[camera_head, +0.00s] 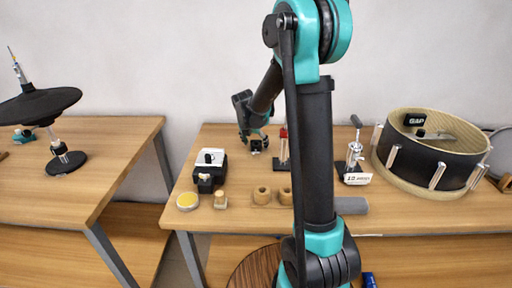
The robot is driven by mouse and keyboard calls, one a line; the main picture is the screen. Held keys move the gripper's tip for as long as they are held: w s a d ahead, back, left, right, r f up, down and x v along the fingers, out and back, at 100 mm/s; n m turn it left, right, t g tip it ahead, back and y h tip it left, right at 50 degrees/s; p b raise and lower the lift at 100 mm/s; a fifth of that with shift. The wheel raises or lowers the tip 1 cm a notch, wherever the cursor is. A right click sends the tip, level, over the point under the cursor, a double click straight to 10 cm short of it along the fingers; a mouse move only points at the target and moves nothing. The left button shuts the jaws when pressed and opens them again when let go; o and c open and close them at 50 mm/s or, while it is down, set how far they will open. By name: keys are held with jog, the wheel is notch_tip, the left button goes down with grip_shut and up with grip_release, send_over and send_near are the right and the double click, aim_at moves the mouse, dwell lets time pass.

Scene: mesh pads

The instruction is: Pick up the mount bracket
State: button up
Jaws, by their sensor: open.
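My gripper (256,150) is at the end of my arm, over the back part of the middle table, small in the head view and pointing down. It is open, and I see nothing held in it. I cannot tell for sure which object is the mount bracket. One candidate is a black block-like part with a white top (210,158), left of my gripper on the table. Another is a metal clamp-like part on a post (354,152), right of my upright arm link. A post with a red top (283,145) stands just right of my gripper, partly hidden by my arm.
A large drum (430,170) fills the table's right side. A round yellow-topped tin (187,201), small wooden pieces (262,195) and a grey cylinder (351,206) lie near the front. A cymbal (40,104) stands on the left table. My arm hides the table's middle.

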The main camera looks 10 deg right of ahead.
aim_at(255, 143)
jog(key=shift+c, duration=0.4)
jog(key=c, duration=1.3)
jog(key=shift+r, duration=0.1)
notch_tip(255, 143, up, 20)
